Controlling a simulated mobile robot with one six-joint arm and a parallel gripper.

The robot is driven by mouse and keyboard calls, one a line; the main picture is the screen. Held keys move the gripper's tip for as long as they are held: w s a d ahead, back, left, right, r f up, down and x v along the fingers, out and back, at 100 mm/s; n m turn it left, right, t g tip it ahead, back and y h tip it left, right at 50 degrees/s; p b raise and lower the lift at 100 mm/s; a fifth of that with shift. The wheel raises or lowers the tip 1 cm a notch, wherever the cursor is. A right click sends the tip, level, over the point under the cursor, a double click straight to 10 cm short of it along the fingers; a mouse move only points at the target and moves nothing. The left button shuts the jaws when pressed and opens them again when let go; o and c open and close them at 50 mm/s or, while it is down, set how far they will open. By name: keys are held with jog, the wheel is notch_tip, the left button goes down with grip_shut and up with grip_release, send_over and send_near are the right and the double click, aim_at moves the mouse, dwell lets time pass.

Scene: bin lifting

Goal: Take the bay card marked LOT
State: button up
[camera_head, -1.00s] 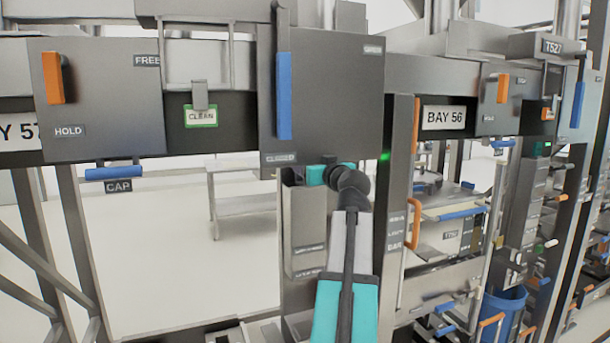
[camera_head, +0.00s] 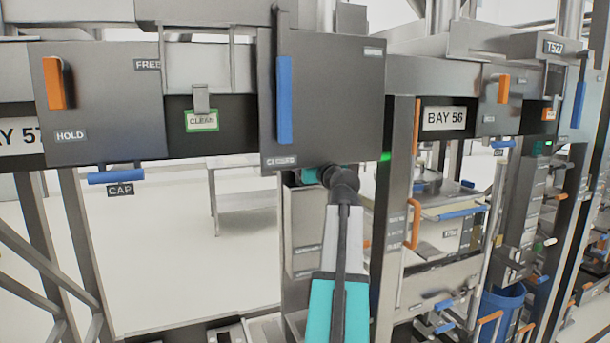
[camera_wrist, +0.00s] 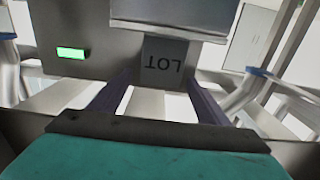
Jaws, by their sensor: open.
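The LOT card (camera_wrist: 164,62) shows in the wrist view as a dark grey plate with its lettering upside down. In the head view my fingers are hidden behind my wrist and the large grey panel (camera_head: 335,100), and I cannot make out the LOT card there.
A green light (camera_wrist: 71,53) is left of the card in the wrist view. In the head view, a green-framed CLEAN card (camera_head: 202,120) hangs to the left. Blue handles, including one on the panel (camera_head: 285,98), and a post (camera_head: 395,190) crowd my arm. Open floor shows at lower left.

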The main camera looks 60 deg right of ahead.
jog(key=shift+x, duration=1.05)
jog(key=c, duration=1.5)
jog(key=shift+o, duration=0.2)
jog(key=shift+r, duration=0.15)
jog(key=shift+r, duration=0.6)
jog(key=b+v, duration=0.5)
jog(key=v, duration=1.3)
jog(key=shift+a, duration=0.1)
